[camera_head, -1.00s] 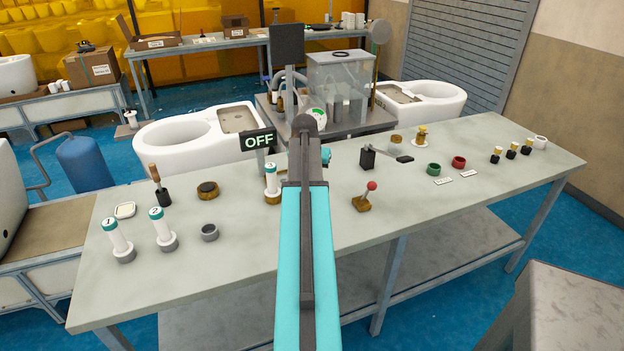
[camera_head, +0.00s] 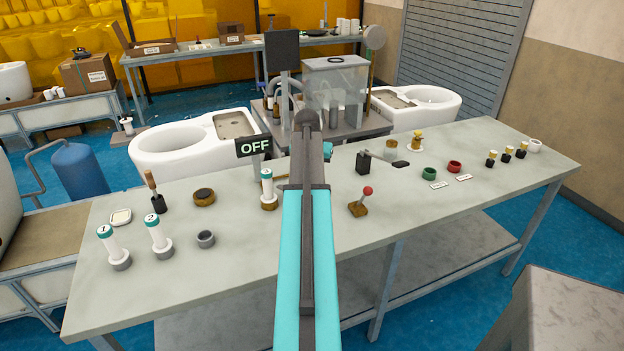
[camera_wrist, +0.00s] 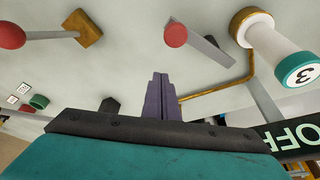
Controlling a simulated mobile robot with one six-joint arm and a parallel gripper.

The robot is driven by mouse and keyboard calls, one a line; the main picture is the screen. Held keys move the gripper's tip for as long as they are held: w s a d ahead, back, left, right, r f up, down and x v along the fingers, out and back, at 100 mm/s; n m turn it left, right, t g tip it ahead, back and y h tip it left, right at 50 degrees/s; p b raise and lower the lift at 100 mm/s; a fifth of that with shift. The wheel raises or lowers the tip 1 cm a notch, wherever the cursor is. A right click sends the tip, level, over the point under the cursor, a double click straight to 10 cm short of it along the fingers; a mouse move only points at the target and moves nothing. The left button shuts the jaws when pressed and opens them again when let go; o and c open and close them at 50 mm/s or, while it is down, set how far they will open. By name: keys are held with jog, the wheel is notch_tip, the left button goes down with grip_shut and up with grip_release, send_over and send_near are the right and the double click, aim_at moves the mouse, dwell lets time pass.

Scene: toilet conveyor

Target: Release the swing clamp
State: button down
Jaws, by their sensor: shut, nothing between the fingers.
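No part is labelled as the swing clamp. A grey bar with a red end (camera_wrist: 176,36) lies by the white cylinder marked 3 (camera_wrist: 270,40) in the wrist view; my arm seems to hide it in the head view. A black block with a lever (camera_head: 364,162) stands on the bench to the right of my arm. I cannot tell which is the clamp. My gripper (camera_wrist: 160,82) is shut and empty, pointing toward the bench beside the red-ended bar, apparently apart from it. In the head view my arm hides the fingers. The cylinder 3 also shows there (camera_head: 267,186).
A red-ball lever (camera_head: 367,192) stands right of my arm, and an OFF sign (camera_head: 254,146) left of it. Numbered cylinders (camera_head: 158,235) stand on the left of the bench (camera_head: 240,265). Green (camera_head: 429,174) and red (camera_head: 455,167) rings lie to the right. The front middle is clear.

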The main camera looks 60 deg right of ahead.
jog(key=b+v, duration=0.2)
jog(key=v, duration=0.6)
jog(key=shift+w+a+r, duration=0.25)
jog(key=shift+w, duration=0.15)
jog(key=shift+r, duration=0.15)
